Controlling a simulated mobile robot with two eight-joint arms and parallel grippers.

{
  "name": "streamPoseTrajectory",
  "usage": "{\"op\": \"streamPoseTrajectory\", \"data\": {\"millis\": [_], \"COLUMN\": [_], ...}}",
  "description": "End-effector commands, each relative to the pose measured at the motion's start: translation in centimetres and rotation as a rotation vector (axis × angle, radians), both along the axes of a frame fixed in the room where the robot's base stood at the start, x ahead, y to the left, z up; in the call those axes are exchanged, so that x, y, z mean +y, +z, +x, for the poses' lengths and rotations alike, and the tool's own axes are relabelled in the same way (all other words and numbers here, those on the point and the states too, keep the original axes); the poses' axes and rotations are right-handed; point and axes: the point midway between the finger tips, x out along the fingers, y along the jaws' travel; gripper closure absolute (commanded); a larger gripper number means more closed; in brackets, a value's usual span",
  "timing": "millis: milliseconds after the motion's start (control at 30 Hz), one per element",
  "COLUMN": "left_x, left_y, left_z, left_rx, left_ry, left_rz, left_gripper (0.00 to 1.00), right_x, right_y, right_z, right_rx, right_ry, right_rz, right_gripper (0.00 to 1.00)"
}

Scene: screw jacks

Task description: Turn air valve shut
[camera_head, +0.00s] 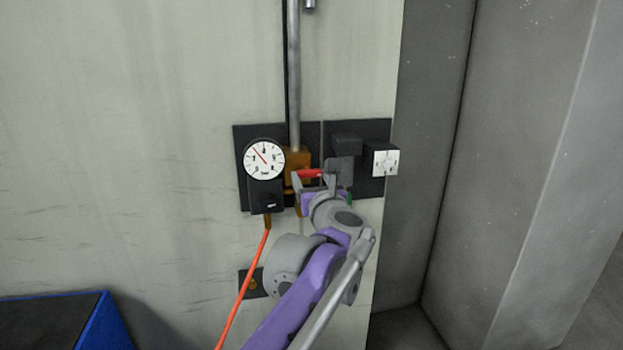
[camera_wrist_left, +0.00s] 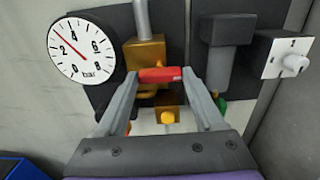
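The air valve's red handle (camera_head: 309,173) lies horizontally in front of a brass valve body (camera_head: 297,158) on a dark wall plate. My left gripper (camera_head: 316,180) is at the handle, fingers spread apart. In the left wrist view the red handle (camera_wrist_left: 160,74) spans the gap between the two fingertips (camera_wrist_left: 161,80), one near each end; whether they touch it is unclear. A round white gauge (camera_head: 264,159) marked bar sits left of the valve, its red needle pointing up and left. My right gripper is in neither view.
A grey pipe (camera_head: 294,80) rises from the valve. An orange hose (camera_head: 243,285) hangs below the gauge. A dark fixture (camera_head: 347,145) and a white switch (camera_head: 386,162) stand right of the valve. A blue-edged box (camera_head: 105,318) is at lower left; a grey pillar (camera_head: 520,170) is at right.

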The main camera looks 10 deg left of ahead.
Motion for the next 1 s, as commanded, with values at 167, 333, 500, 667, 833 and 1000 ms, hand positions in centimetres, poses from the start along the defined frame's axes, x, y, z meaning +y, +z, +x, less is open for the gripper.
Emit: {"op": "streamPoseTrajectory", "data": {"millis": [167, 333, 500, 667, 833, 1000], "left_x": [0.01, 0.01, 0.01, 0.01, 0.01, 0.01], "left_y": [0.01, 0.01, 0.02, 0.03, 0.02, 0.01], "left_z": [-0.01, -0.01, -0.01, -0.01, -0.01, -0.01], "left_rx": [0.0, 0.0, 0.008, 0.032, 0.077, 0.137], "left_ry": [0.0, 0.0, 0.0, 0.0, 0.0, 0.0], "left_rz": [0.0, 0.001, 0.019, 0.077, 0.185, 0.327], "left_gripper": [0.68, 0.86, 0.86, 0.86, 0.86, 0.86], "right_x": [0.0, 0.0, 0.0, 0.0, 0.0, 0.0], "right_y": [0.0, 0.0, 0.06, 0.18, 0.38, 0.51], "right_z": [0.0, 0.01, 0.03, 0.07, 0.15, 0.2], "right_rx": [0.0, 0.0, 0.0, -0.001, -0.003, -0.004], "right_ry": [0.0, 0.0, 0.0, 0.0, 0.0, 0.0], "right_rz": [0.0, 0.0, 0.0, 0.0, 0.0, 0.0], "right_gripper": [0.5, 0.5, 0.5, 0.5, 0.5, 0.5]}}
